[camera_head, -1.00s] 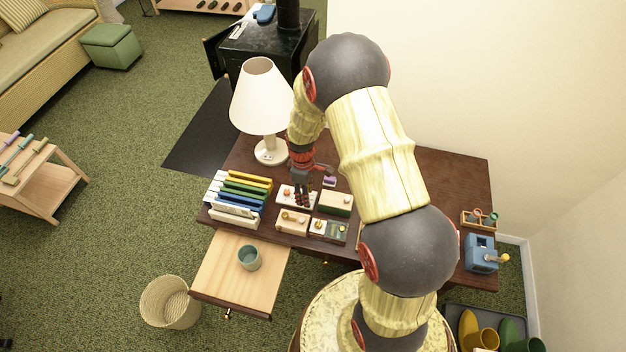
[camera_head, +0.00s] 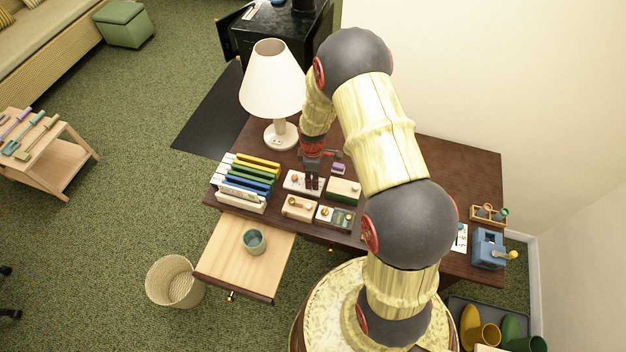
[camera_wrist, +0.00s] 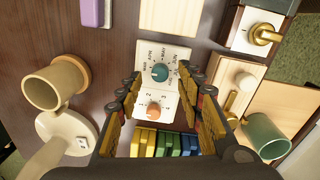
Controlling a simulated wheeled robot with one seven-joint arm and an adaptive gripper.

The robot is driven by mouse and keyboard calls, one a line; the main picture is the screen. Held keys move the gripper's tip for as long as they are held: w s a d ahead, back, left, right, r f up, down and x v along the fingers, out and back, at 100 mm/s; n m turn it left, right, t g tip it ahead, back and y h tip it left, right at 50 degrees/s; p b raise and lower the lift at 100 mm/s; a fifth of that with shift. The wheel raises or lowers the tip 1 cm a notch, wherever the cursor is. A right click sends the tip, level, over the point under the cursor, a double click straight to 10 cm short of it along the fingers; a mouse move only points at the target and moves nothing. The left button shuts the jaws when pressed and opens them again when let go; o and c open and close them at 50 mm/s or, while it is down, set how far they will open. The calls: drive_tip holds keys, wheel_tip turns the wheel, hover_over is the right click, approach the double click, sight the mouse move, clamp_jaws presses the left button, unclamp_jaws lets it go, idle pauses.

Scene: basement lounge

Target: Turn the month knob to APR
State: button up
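The month knob (camera_wrist: 160,72) is a round teal knob on a white panel (camera_wrist: 176,52), with small month labels around it in the wrist view. My gripper (camera_wrist: 160,80) is open, with fingers on either side of the teal knob and gaps between.
A lamp (camera_head: 272,80) and a rack of coloured folders (camera_head: 240,208) stand left of the panel. Small boxes (camera_head: 299,208) with knobs or levers crowd its front and right. A cup (camera_head: 255,241) stands in the open drawer (camera_head: 225,255). The desk's right rear is clear.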

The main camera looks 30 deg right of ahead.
drive_tip(key=shift+f, duration=0.8)
drive_tip(key=c, duration=0.3)
clamp_jaws()
